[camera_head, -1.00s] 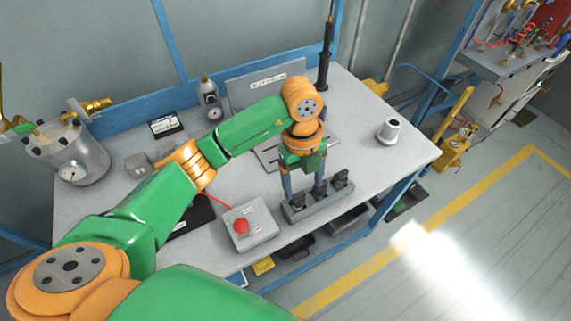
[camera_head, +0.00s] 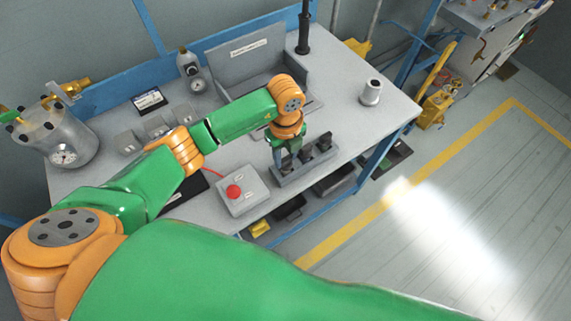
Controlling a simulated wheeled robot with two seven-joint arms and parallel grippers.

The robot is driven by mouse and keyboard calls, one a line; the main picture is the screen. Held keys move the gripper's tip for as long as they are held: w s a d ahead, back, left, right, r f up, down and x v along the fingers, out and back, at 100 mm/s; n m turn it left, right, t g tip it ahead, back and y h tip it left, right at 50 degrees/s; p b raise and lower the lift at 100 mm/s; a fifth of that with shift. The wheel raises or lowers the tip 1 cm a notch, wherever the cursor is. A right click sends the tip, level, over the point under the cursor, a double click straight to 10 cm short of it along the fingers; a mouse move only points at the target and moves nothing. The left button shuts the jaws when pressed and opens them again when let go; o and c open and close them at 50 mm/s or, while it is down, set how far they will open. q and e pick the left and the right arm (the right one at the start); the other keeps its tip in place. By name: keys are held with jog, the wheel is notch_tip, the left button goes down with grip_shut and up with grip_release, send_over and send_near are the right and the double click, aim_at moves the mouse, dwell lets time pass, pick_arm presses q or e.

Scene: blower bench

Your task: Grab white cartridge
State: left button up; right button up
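A small white-grey cylinder (camera_head: 371,93) with a dark opening on top stands upright at the right side of the bench. It is the only thing that looks like a white cartridge, though I cannot be sure. My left gripper (camera_head: 287,157) points down at the grey rack (camera_head: 305,172) with black clamps near the bench's front edge, well to the left of the cylinder. Its fingertips are small and partly merge with the rack's clamps, so I cannot see whether they are apart or hold anything. My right gripper is not in view.
A grey box with a red button (camera_head: 240,197) sits left of the rack. A metal tank with a gauge (camera_head: 58,140) stands at the far left. A grey panel (camera_head: 245,50) and black post (camera_head: 304,28) stand at the back. The bench around the cylinder is clear.

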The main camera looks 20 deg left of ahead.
pick_arm(q)
grip_shut()
